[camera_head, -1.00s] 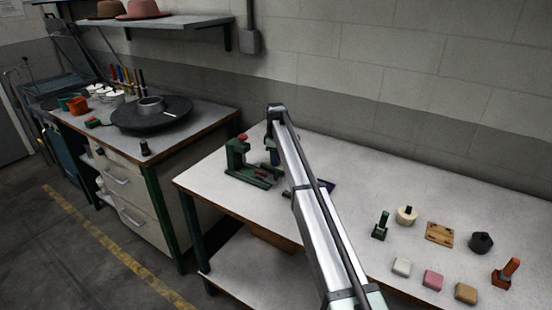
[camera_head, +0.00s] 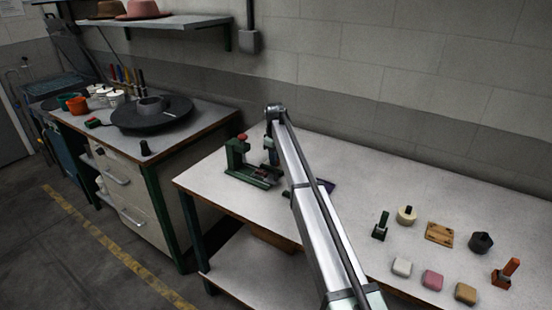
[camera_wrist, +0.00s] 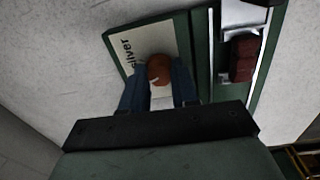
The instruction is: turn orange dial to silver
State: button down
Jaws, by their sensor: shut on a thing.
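The orange dial (camera_wrist: 159,70) sits on a cream plate (camera_wrist: 150,42) of the green press, with the word "silver" printed to its left in the wrist view. A short white mark shows on the dial's lower left; I cannot tell exactly where it points. My gripper (camera_wrist: 160,88) is shut on the dial, with a dark blue finger on each side. In the head view the green press (camera_head: 238,160) stands on the white table's left part, with my gripper (camera_head: 271,152) at its right side. The dial is hidden there.
A dark red block (camera_wrist: 243,58) lies in the press's metal channel beside the plate. Several stamps and small blocks, including a pink block (camera_head: 433,280), stand at the white table's right. A workbench with a black turntable (camera_head: 150,113) is at the left.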

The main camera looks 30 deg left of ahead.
jog(key=m, duration=0.5)
jog(key=shift+a+m, duration=0.1)
jog(key=shift+m, duration=0.2)
jog(key=m, duration=0.5)
dwell(0.4)
jog(key=c, duration=0.8)
grip_release()
jog(key=shift+c, duration=0.2)
notch_tip(320, 180, up, 14)
jog(key=shift+s+a, duration=0.2)
jog(key=shift+a, duration=0.05)
jog(key=shift+f, duration=0.1)
